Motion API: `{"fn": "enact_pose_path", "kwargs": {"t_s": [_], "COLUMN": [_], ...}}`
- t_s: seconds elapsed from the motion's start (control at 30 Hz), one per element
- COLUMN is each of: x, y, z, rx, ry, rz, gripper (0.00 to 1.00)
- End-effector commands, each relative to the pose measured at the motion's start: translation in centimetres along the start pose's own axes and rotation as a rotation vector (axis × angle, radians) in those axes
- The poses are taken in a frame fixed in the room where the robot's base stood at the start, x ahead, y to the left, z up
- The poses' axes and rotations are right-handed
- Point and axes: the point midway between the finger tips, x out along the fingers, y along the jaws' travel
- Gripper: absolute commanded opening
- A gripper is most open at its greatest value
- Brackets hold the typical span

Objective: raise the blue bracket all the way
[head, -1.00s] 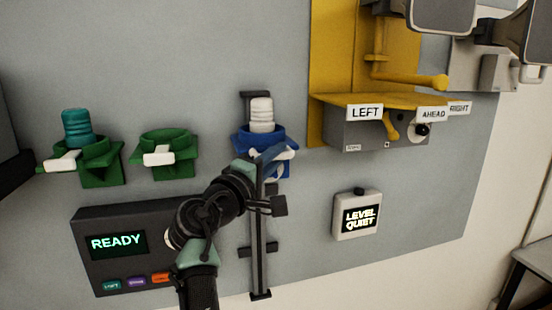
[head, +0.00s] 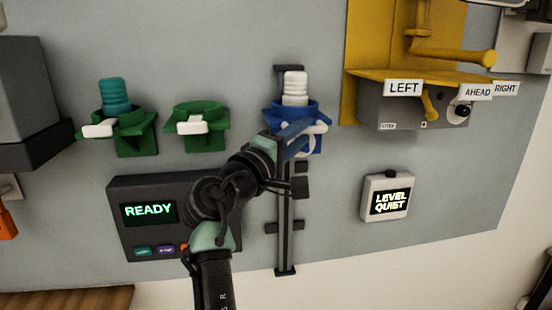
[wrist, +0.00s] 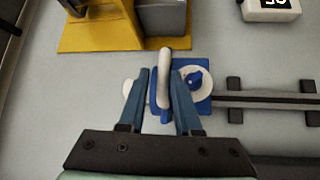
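The blue bracket (head: 310,109) sits on a dark vertical rail (head: 285,248), near its top end, and cradles a white ribbed cylinder (head: 295,89). In the wrist view the blue bracket (wrist: 203,104) is partly hidden by my fingers. A white bar (wrist: 163,85) on its front lies between my two blue fingers. My gripper (wrist: 162,72) is around this bar, with narrow gaps showing on both sides, so it looks open. In the head view my gripper (head: 302,137) is at the bracket's front and covers its lower part.
Two green brackets (head: 202,118) with white levers are left of the rail; one holds a teal cylinder (head: 116,95). A READY panel (head: 125,200) lies below them. A yellow shelf (head: 440,76) juts out at upper right. A LEVEL QUIET box (head: 372,208) is right of the rail.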

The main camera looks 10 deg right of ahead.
Motion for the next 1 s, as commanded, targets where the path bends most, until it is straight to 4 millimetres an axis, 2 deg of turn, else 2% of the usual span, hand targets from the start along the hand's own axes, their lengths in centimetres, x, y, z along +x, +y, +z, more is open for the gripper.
{"fn": "enact_pose_path", "kwargs": {"t_s": [0.03,0.2,0.4,0.6,0.93,1.0], "x": [-1.2,-4.9,-8.3,-9.5,-9.5,-9.6], "y": [-0.5,-0.6,-0.3,-0.1,0.0,0.1], "z": [-0.1,0.0,-0.1,0.0,0.0,0.0], "rx": [0.002,0.003,0.001,0.0,0.0,0.043], "ry": [0.003,0.005,0.004,0.001,0.001,0.023], "rz": [0.002,0.001,0.002,0.001,0.001,-0.001], "gripper": [0.32,0.32,0.32,0.32,0.32,0.32]}}
